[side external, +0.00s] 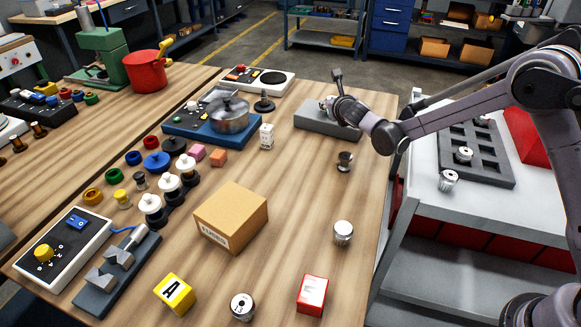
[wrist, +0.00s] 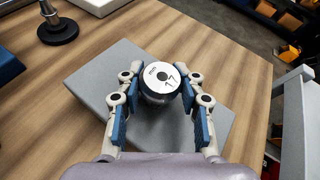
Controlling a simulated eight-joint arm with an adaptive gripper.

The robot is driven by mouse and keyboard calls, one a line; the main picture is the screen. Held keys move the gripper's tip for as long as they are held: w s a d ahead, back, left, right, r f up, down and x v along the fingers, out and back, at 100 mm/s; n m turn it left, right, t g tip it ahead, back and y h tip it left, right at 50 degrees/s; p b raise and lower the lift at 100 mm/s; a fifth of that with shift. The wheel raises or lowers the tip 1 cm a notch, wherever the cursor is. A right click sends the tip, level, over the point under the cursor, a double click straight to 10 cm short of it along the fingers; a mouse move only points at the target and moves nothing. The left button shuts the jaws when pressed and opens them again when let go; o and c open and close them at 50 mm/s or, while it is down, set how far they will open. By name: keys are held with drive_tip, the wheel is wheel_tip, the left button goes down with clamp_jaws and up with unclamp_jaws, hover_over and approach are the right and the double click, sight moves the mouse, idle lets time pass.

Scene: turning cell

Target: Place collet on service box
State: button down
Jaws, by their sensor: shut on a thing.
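My gripper (side external: 331,104) is at the far end of the bench, over a low grey box (side external: 318,122). In the wrist view, my gripper (wrist: 159,92) is shut on the collet (wrist: 160,77). The collet is round, with a white top face, a dark centre hole and a black "17". The grey box (wrist: 95,80) lies beneath it; I cannot tell whether the collet touches it. No service label is legible on the grey box.
A metal cylinder (side external: 343,233) and a small dark part (side external: 345,161) stand right of the cardboard box. A pot (side external: 229,115) on a blue base and a dark post (side external: 264,102) are left of the grey box. A tray (side external: 476,145) lies on the cart.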

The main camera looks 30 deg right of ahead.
drive_tip(key=shift+f, duration=0.15)
drive_tip(key=c, duration=0.8)
unclamp_jaws()
drive_tip(key=shift+c, duration=0.2)
